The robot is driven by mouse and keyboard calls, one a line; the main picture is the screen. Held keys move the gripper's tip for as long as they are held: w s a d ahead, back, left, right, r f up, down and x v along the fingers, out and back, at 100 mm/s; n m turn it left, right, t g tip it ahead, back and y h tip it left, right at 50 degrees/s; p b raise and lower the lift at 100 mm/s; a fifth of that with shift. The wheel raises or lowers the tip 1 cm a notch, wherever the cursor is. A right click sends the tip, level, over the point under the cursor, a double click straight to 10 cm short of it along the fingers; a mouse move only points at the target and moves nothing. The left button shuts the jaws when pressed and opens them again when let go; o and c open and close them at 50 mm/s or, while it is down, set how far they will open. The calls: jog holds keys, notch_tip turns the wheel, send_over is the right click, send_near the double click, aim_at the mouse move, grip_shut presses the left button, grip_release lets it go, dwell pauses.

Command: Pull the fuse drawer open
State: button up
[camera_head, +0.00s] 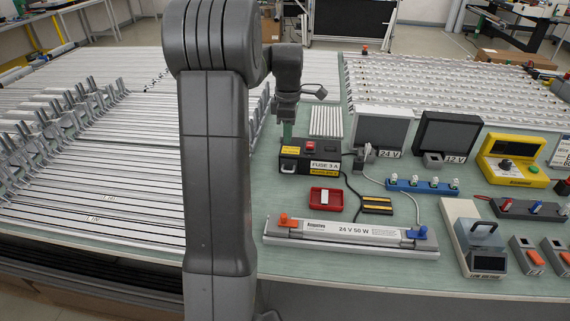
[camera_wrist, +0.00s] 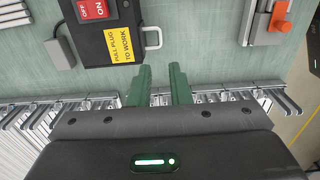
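The black fuse box (camera_head: 322,158) stands on the green bench mat, with a red switch, yellow labels and the text "FUSE 3 A". In the wrist view the box (camera_wrist: 118,12) is at the upper left, cut off by the top edge. A thin handle loop (camera_wrist: 154,38) sticks out from its side. My gripper (camera_wrist: 159,70) has two green fingers apart with nothing between them; the loop lies just beyond the tips, not touching as far as I can see. In the head view my gripper (camera_head: 288,130) is behind the box's left end, partly hidden.
A red tray (camera_head: 326,199) and the long 24 V 50 W lamp (camera_head: 345,234) lie in front of the box. Cables and a blue terminal strip (camera_head: 422,186) are to its right. Aluminium profiles with upright clamps (camera_head: 60,120) fill the left. Bare mat lies left of the red tray.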

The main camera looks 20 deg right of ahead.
aim_at(288, 165)
notch_tip(288, 165, down, 12)
jog(key=shift+f+p, duration=0.15)
jog(key=shift+p, duration=0.35)
grip_shut()
